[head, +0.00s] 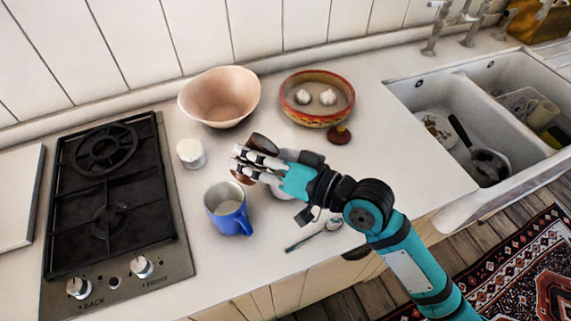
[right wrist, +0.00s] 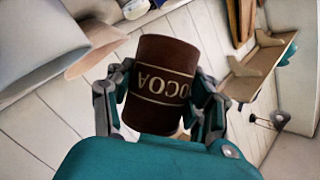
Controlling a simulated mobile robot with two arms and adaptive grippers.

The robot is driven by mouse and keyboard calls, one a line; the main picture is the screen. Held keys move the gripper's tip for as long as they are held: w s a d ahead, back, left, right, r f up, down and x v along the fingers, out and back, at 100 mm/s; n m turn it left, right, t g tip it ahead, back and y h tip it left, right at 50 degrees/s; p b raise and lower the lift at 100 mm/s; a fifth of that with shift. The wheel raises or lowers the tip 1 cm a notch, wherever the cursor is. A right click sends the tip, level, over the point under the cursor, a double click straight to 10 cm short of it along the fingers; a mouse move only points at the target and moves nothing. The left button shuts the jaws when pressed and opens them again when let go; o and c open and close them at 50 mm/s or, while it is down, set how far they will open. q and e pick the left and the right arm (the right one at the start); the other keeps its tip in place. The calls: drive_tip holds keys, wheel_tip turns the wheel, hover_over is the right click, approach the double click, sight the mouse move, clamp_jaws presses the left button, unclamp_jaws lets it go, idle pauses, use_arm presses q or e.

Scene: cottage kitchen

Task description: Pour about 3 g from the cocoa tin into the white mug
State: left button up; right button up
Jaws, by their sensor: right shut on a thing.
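My right gripper (head: 254,162) is shut on the brown cocoa tin (head: 262,143), held above the worktop and looking tilted. In the right wrist view the tin (right wrist: 162,82) sits between the fingers, its COCOA label upside down. A pale rounded thing (head: 284,189), partly hidden under the gripper, may be the white mug; I cannot tell. A small white cylindrical vessel (head: 190,153) stands left of the gripper, near the hob. A blue mug (head: 230,211) with a pale inside stands upright, below and left of the gripper. No powder stream shows. My left gripper is not in view.
A pink bowl (head: 219,97) and a patterned bowl (head: 317,99) with two white bulbs stand at the back. A small brown object (head: 339,135) and a spoon (head: 315,235) lie nearby. The gas hob (head: 110,200) is left, the sink (head: 480,115) right. Worktop right of the arm is clear.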

drive_tip(key=shift+w+d, duration=0.1)
drive_tip(key=shift+d, duration=0.05)
drive_tip(key=shift+a+f, duration=0.1)
drive_tip(key=shift+a, duration=0.1)
drive_tip(key=shift+d+b, duration=0.2)
drive_tip(key=shift+b, duration=0.25)
drive_tip(key=shift+a+m, duration=0.2)
drive_tip(key=shift+m, duration=0.1)
drive_tip(key=shift+d+f+b, duration=0.15)
drive_tip(key=shift+d+b, duration=0.05)
drive_tip(key=shift+b, duration=0.1)
drive_tip(key=shift+a, duration=0.2)
drive_tip(key=shift+d+b, duration=0.2)
drive_tip(key=shift+b, duration=0.1)
drive_tip(key=shift+a+m, duration=0.2)
drive_tip(key=shift+m, duration=0.1)
drive_tip(key=shift+d+f+y+b, duration=0.15)
drive_tip(key=shift+y+b, duration=0.15)
